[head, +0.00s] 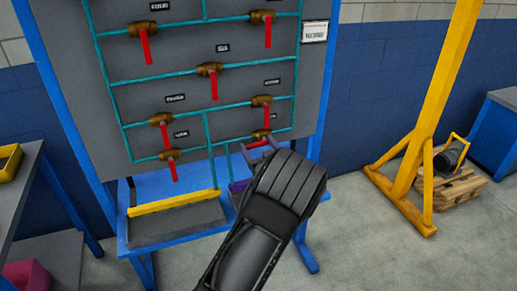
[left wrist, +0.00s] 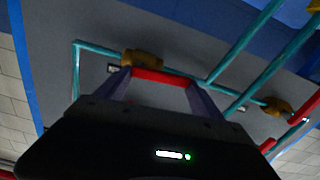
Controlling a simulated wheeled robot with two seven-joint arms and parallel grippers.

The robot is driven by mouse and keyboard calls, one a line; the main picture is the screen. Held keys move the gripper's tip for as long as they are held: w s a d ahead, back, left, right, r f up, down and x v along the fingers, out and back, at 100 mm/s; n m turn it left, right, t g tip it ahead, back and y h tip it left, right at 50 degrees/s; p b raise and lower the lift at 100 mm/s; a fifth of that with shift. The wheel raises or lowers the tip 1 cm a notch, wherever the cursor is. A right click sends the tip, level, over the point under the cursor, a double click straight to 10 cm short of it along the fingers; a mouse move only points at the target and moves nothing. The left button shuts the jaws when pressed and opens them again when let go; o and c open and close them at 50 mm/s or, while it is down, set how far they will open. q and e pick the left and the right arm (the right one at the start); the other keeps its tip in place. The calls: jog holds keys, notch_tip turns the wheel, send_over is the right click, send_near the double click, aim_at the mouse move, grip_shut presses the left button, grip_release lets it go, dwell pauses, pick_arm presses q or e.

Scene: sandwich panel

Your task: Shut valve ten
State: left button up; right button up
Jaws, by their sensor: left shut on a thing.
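A grey panel (head: 190,85) carries teal pipes with several brass valves, each with a red lever. The labels are too small to read, so I cannot tell the numbers. My left gripper (head: 259,146) is at the lowest right valve (head: 261,134), whose lever is mostly hidden behind it. In the left wrist view my left gripper (left wrist: 161,77) has its fingers at both ends of the visible red lever (left wrist: 160,76), shut on it. The brass valve body (left wrist: 142,58) sits just beyond. The other levers hang down in the head view. My right gripper is not in view.
A blue bench with a grey tray (head: 175,222) and yellow edge stands below the panel. A yellow post frame (head: 435,105) stands at right by a wooden pallet (head: 455,188). Another table (head: 30,165) is at left. Grey floor is clear between bench and post.

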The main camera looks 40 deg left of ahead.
pick_arm(q)
jog(key=shift+w+d+f+n+b, duration=0.3)
jog(key=shift+f+n+b, duration=0.35)
jog(key=shift+n+b, duration=2.85)
jog(key=shift+w+d+f+n+b, duration=0.2)
jog(key=shift+w+f+n+b, duration=0.35)
jog(key=shift+n+b, duration=2.9)
jog(key=shift+w+d+f+n+b, duration=0.25)
jog(key=shift+f+n+b, duration=0.9)
jog(key=shift+b, duration=4.25)
jog(key=shift+r+n, duration=0.4)
jog(key=shift+r, duration=0.05)
jog(key=o, duration=2.1)
jog(key=shift+s+d, duration=0.1)
